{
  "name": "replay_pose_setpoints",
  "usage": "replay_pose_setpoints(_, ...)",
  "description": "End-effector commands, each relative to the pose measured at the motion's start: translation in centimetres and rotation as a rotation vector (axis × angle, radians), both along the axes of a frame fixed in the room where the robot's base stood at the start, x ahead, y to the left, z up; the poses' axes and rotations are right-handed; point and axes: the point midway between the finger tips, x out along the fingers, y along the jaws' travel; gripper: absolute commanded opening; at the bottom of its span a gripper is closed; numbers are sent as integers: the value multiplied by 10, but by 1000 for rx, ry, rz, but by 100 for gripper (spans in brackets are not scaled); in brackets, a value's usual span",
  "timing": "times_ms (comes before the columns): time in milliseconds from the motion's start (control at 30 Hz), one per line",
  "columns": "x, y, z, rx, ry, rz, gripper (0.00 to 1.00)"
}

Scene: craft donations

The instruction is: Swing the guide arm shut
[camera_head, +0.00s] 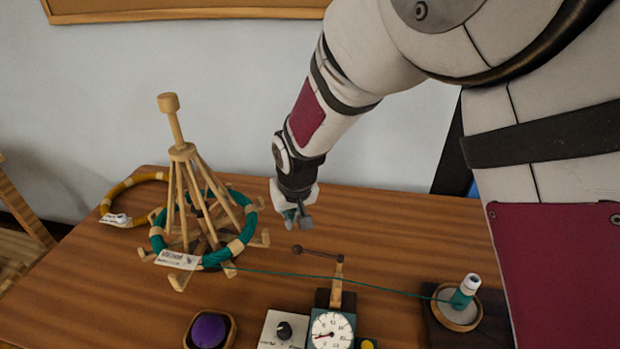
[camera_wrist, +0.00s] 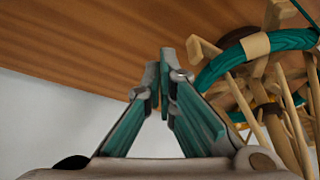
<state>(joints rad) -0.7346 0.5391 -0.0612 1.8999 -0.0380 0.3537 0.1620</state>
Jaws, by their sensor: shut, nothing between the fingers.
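The guide arm (camera_head: 318,253) is a thin dark bar with a round knob at its left end. Its right end sits on top of a light wooden post (camera_head: 337,285) behind the dial box. It points left, swung out to the side, and the teal yarn passes just below it in the head view. My gripper (camera_head: 297,222) hangs above the table, behind the knob and apart from it. In the wrist view my gripper's teal-padded fingers (camera_wrist: 164,75) are together with nothing between them. The guide arm does not show in the wrist view.
A wooden swift (camera_head: 183,155) with a teal skein stands at left, also in the wrist view (camera_wrist: 270,45). Yarn runs from it to a teal cone (camera_head: 466,292) at right. A dial (camera_head: 331,331), a knob box (camera_head: 284,329) and a purple button (camera_head: 208,331) stand in front.

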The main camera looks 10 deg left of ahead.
Motion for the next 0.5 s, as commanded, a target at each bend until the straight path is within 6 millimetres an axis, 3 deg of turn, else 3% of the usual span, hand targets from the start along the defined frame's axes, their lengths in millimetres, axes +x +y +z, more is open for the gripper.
replay_pose_setpoints(33,-10,-6,3,-1,1,1,0)
replay_pose_setpoints(200,-25,-15,-1,-1,1,0,0)
replay_pose_setpoints(500,-31,-19,-3,1,-1,0,0)
